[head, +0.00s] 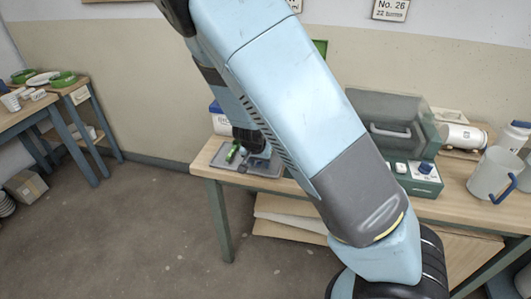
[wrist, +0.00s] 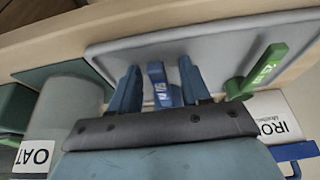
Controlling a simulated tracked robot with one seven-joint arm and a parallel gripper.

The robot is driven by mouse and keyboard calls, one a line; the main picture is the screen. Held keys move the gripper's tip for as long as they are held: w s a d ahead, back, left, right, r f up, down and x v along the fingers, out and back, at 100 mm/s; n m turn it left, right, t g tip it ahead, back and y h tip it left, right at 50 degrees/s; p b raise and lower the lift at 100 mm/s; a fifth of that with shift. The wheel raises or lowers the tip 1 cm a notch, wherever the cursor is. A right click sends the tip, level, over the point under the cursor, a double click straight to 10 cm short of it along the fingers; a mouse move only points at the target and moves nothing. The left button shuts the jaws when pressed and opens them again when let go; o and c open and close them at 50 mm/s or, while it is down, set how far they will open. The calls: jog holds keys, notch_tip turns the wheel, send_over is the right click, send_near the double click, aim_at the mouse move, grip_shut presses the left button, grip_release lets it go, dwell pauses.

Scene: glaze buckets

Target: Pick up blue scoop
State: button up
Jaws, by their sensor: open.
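The blue scoop (wrist: 157,74) shows as a short blue handle with pale lettering over the grey tray in the wrist view. My gripper (wrist: 159,66) is open, with one finger on each side of this handle and a visible gap on both sides. The rest of the blue scoop is hidden behind my gripper's body. In the head view my gripper (head: 248,150) is low over the tray at the table's left end, and I cannot make out the blue scoop there.
A green scoop (wrist: 262,70) lies close to the right finger on the grey tray (head: 267,169). A labelled tub (wrist: 62,108) stands left and a container marked IRON (wrist: 272,112) right. A green-grey machine (head: 388,120) and a white jug (head: 490,174) stand further right.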

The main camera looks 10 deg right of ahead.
grip_shut()
dwell(0.4)
jog(key=shift+r, duration=0.2)
notch_tip(320, 180, up, 18)
jog(key=shift+f, duration=0.15)
dwell(1.5)
jog(key=shift+s+d, duration=0.1)
